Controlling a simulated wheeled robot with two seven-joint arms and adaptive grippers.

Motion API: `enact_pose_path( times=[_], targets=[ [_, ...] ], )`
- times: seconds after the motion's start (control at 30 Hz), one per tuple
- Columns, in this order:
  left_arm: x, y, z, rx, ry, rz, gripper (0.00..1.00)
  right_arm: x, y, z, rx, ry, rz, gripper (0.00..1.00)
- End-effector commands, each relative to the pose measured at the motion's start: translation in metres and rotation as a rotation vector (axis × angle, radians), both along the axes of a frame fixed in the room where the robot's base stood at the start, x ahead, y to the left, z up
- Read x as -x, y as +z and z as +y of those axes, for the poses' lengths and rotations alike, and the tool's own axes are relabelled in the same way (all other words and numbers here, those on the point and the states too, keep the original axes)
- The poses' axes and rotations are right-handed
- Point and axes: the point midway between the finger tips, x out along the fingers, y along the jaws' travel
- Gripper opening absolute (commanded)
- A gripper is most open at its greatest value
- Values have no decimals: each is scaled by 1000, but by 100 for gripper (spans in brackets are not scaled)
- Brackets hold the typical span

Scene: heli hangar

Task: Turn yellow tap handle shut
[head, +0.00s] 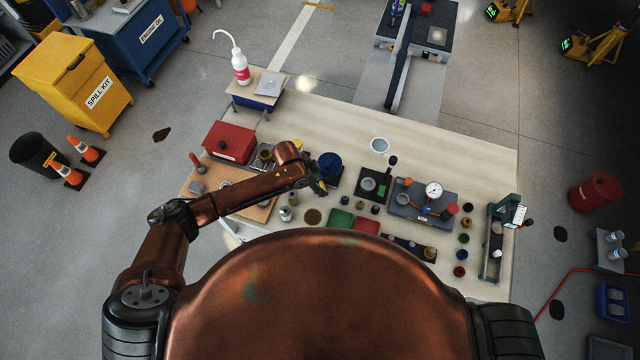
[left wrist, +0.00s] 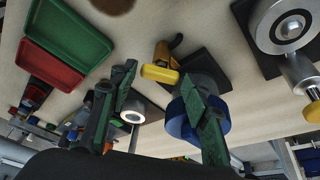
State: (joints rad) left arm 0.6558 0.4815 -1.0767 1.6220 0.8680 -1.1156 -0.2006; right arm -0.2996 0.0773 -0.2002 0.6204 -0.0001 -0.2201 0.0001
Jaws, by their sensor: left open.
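The yellow tap handle (left wrist: 160,74) shows in the left wrist view as a short rounded bar on a brass-coloured tap body (left wrist: 167,52), beside a dark square plate (left wrist: 200,66). My left gripper (left wrist: 158,76) is open, and the handle appears between its two green fingertips. I cannot tell whether either finger touches it. In the head view, my left gripper (head: 319,187) is low over the table, just in front of a blue round container (head: 329,162). There the arm and gripper largely hide the tap. My right gripper is not in view.
The blue container (left wrist: 180,122) is close behind one finger in the left wrist view. Green (head: 340,219) and red (head: 366,227) trays lie near the table's front. A gauge rig (head: 424,198) stands to the right. The table's back right (head: 470,150) is clear.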

Motion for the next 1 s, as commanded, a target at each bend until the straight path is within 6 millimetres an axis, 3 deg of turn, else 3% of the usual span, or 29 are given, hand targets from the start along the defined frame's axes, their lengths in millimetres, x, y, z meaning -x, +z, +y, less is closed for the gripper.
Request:
enact_pose_path(
  times=[0.3,0.77,1.0],
  targets=[
    [0,-4,-1,-1,0,-1,44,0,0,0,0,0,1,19],
    [-1,-3,-1,-1,0,-1,12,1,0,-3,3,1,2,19],
    [0,-2,-1,-1,17,-1,12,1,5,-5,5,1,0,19]
  ],
)
